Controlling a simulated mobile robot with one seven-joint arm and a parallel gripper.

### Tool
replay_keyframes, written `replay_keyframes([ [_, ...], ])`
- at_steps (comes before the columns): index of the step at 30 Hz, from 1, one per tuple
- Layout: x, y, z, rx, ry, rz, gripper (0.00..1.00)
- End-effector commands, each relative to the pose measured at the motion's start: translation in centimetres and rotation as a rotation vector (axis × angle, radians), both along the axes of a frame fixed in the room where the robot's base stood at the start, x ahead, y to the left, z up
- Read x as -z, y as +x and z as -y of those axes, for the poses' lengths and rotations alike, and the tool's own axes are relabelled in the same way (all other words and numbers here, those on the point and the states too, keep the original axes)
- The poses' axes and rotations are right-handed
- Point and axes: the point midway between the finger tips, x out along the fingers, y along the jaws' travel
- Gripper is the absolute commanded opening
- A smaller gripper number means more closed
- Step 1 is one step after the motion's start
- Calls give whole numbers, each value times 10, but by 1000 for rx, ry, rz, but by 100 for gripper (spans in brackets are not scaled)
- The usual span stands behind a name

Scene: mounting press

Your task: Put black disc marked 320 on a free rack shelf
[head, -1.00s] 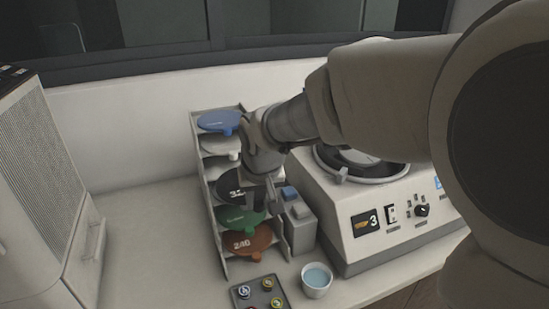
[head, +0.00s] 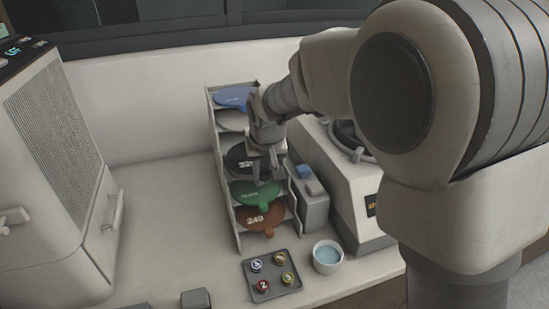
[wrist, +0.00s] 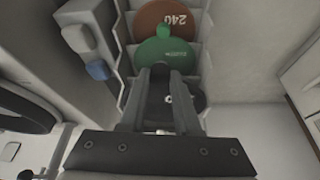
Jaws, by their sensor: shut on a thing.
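A small tray (head: 262,291), a bowl (head: 327,258) and the machine (head: 345,205) stand close by. The counter left of the rack is clear.

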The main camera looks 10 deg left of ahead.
Motion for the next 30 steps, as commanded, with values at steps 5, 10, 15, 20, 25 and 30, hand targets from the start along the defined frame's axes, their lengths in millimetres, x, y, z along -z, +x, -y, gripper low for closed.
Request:
replay_keyframes([
  [5,-2,17,-8,1,0,0,0],
  [10,-2,32,-15,0,0,1,0],
  [15,-2,48,-22,1,-1,0,0],
  [20,-2,62,-29,1,-1,-1,0],
  [25,-3,77,-37,1,0,0,0],
  [30,-2,92,-44,0,0,0,0],
])
